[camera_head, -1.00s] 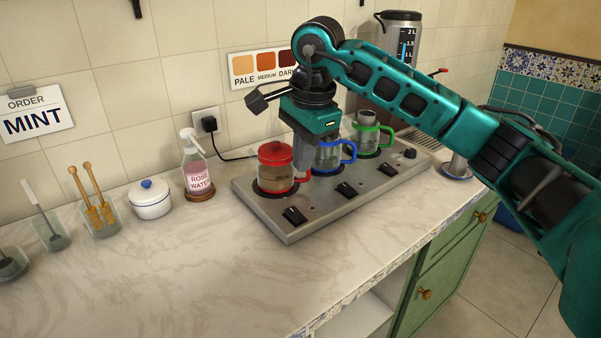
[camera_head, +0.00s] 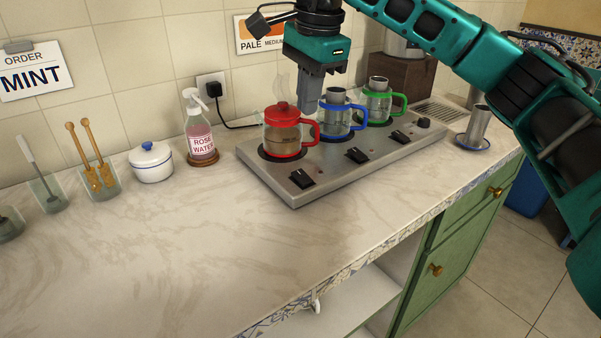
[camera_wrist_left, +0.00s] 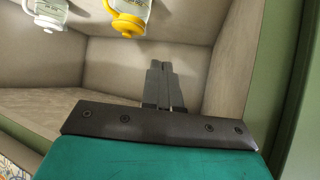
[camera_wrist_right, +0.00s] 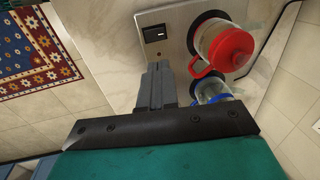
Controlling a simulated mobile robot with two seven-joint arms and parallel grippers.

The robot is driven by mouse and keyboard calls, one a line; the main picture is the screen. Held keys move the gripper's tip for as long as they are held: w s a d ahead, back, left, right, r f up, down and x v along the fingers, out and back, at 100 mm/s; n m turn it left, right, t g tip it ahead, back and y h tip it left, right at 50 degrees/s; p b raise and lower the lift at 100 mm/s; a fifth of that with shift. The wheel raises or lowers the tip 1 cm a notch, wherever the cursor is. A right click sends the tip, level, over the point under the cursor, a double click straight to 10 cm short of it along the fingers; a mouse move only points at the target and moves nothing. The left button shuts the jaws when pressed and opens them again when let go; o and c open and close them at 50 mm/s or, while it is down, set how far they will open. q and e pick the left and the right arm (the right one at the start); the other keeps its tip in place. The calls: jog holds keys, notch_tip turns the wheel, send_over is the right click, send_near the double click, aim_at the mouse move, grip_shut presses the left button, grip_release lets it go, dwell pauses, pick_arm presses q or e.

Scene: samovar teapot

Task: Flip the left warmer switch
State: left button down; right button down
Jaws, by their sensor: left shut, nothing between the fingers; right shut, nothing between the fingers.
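The grey warmer plate (camera_head: 269,181) stands on the counter with three black switches along its front. The left warmer switch (camera_head: 302,178) is in front of the red-lidded pot (camera_head: 282,140); it also shows in the right wrist view (camera_wrist_right: 155,33), beside the red lid (camera_wrist_right: 231,48). My right gripper (camera_head: 308,108) is shut and empty, pointing down above the plate, close to the red and blue pots. In the right wrist view its fingers (camera_wrist_right: 157,70) lie just below the switch in the picture. My left gripper (camera_wrist_left: 159,68) is shut and empty, facing a shelf compartment; the head view does not show it.
The blue-handled pot (camera_head: 339,119) and green-handled pot (camera_head: 379,104) stand on the plate further right. A rose water bottle (camera_head: 199,132) and white lidded bowl (camera_head: 152,162) stand left of it. The front counter is clear. A yellow-lidded jar (camera_wrist_left: 128,24) is in the compartment.

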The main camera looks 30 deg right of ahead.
aim_at(298, 172)
pick_arm(q)
jog(key=shift+w+d+r, duration=0.2)
jog(key=shift+w, duration=0.3)
pick_arm(e)
jog(key=shift+r, duration=0.25)
